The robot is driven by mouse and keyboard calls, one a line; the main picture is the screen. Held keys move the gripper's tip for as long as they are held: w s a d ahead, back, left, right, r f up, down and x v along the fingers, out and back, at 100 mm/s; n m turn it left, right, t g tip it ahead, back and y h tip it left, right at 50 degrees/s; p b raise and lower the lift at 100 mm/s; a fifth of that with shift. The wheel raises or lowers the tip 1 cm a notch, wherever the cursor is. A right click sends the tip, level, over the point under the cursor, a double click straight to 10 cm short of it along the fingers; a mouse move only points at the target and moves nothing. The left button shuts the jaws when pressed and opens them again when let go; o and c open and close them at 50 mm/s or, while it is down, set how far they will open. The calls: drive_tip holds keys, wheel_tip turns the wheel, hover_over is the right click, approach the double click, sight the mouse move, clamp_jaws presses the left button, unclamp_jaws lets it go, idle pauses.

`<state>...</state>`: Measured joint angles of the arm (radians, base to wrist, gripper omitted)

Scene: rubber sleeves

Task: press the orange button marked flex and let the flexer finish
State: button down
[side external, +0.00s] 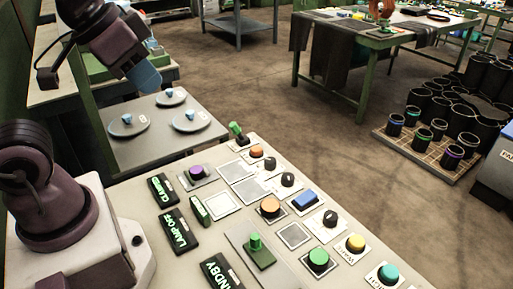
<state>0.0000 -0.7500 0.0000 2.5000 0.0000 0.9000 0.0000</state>
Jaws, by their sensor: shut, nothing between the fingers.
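An orange button (270,206) stands in the middle of the sloping panel. A smaller orange button (256,151) sits near the panel's far end. I cannot read a flex label on either. My gripper (146,80) is at the upper left, shut and empty, with bluish fingers pointing down. It hangs above the grey table with discs, apart from the panel and both orange buttons. I cannot pick out the flexer.
The panel also holds a green button (318,259), a yellow button (355,243), a teal button (388,273), a purple button (197,172), a blue button (304,200), black knobs and a green lever (238,132). Discs (190,121) lie behind. Black sleeves (462,117) stand on a pallet.

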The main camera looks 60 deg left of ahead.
idle(0.7)
drive_tip(key=n+t+y, duration=0.2)
drive_tip(key=n+t, duration=0.1)
drive_tip(key=n, duration=0.8)
hover_over(255, 147)
wheel_tip(255, 147, down, 22)
drive_tip(key=shift+s, duration=0.1)
drive_tip(key=shift+f, duration=4.4)
